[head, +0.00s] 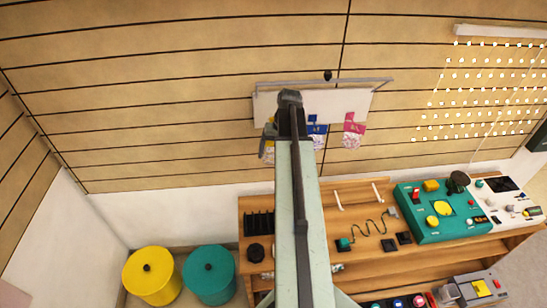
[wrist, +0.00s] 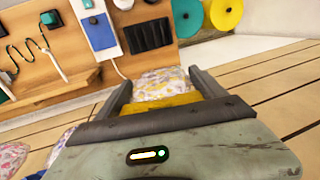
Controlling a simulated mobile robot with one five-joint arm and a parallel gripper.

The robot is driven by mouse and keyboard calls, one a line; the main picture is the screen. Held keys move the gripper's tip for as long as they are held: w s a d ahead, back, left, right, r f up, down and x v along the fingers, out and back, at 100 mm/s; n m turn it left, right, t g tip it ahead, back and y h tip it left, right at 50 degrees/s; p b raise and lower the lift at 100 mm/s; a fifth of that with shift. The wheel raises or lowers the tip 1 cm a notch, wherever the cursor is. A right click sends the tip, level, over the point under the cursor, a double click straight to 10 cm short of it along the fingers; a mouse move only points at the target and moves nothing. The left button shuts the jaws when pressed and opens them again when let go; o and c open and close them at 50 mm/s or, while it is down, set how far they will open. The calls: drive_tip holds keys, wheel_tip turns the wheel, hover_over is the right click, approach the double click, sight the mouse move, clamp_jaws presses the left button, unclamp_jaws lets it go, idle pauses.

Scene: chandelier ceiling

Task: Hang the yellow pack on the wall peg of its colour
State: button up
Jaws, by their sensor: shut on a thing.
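The yellow pack, a clear bag with a yellow header, is between the fingers of my gripper (wrist: 160,82) in the wrist view (wrist: 168,98). In the head view part of the yellow pack (head: 268,143) shows left of my gripper, in front of the white board (head: 370,97) on the wall. The arm hides the rest of it and any yellow peg. I cannot tell whether the pack touches a peg. A blue pack (head: 317,130) and a pink pack (head: 354,128) hang side by side just to the right.
Below is a wooden bench with a teal panel (head: 440,212), a coiled cord and a black rack (head: 259,224). A yellow bin (head: 152,276) and a teal bin (head: 209,275) stand at the lower left. A pegboard (head: 490,90) is at the right. The wall to the left is bare.

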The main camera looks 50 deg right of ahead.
drive_tip(key=w+d+f+b, duration=0.1)
drive_tip(key=w+d, duration=0.3)
drive_tip(key=w, duration=0.1)
drive_tip(key=shift+w+d+f, duration=0.15)
drive_tip(key=shift+d, duration=0.1)
idle(0.4)
idle(0.6)
drive_tip(key=o, duration=1.4)
drive_tip(key=shift+c, duration=0.2)
